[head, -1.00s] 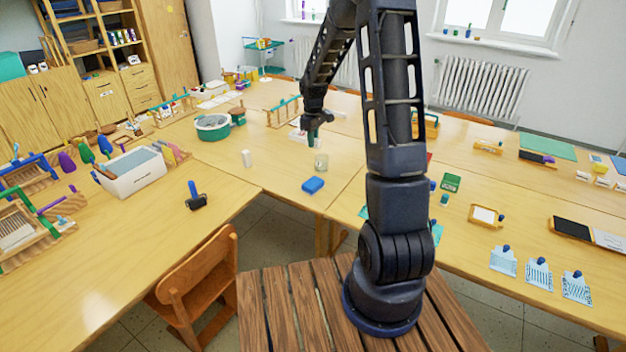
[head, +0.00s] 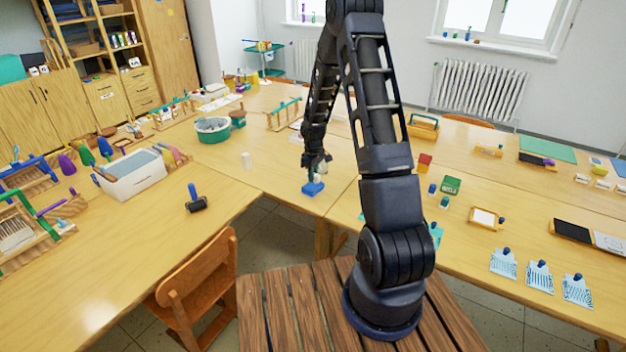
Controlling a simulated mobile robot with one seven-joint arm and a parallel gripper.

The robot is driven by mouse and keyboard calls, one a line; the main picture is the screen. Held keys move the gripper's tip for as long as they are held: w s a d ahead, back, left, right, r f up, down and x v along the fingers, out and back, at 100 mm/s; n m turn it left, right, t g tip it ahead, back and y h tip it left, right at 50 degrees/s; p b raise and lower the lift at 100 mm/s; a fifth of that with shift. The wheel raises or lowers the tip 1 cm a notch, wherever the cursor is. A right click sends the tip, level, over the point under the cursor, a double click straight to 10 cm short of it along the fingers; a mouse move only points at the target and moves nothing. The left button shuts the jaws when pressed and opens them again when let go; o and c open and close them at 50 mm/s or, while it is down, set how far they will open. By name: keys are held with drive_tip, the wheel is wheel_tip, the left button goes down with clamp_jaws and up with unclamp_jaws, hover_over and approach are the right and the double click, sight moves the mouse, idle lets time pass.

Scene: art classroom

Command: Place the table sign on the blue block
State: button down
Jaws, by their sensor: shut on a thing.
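The blue block (head: 313,189) lies near the front corner of the middle table. My gripper (head: 315,168) points down directly above it and is shut on a small dark, greenish thing, which I take to be the table sign. The held thing is mostly hidden by the fingers and too small to make out clearly. Its lower end is at or just above the top of the block; I cannot tell whether they touch.
A white cylinder (head: 247,160) stands left of the block. A dark stamp-like tool with a blue handle (head: 195,199) lies farther left. A small green sign-like card (head: 450,184) and red and orange blocks (head: 425,163) stand to the right. The tabletop around the block is mostly clear.

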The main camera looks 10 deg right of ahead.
drive_tip(key=shift+f, duration=1.05)
drive_tip(key=shift+f, duration=0.1)
drive_tip(key=c, duration=1.3)
unclamp_jaws()
